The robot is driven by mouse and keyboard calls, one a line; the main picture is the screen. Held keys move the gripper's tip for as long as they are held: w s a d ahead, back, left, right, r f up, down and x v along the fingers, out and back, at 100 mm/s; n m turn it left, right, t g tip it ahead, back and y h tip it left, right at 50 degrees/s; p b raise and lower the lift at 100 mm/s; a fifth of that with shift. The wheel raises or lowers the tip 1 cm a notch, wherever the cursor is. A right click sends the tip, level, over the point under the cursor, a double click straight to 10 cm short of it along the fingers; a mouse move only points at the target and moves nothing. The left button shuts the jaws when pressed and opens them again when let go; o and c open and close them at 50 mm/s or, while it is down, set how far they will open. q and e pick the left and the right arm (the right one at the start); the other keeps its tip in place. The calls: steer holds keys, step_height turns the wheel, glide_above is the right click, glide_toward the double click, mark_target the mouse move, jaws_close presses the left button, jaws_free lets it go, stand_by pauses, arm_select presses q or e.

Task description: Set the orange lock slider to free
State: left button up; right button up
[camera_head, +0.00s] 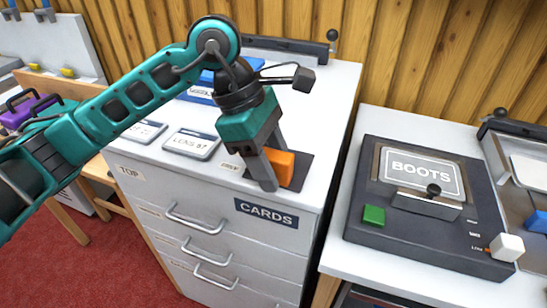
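The orange lock slider (283,170) is a small orange block on a dark plate (302,172) at the front right of the white cabinet's top. My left gripper (274,168) points down at it, its near finger just in front of the block's left side. The far finger is mostly hidden behind the block, so I cannot tell whether the fingers press on it. A small label (230,166) lies left of the plate; its wording is too small to read surely. My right gripper is not in view.
The white cabinet (335,90) has a CARDS label and drawer handles. Label plates (192,143) and a blue item (200,95) lie on top. Right, past a gap, a dark BOOTS machine (365,235) has a green block (374,215) and white knob (507,247).

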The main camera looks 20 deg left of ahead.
arm_select(q)
steer(key=shift+o, duration=0.7)
steer(key=shift+w+a+r, duration=0.1)
steer(key=shift+r, duration=0.2)
steer(key=v, duration=1.2)
steer(key=shift+a+p, duration=0.15)
steer(key=shift+p, duration=0.25)
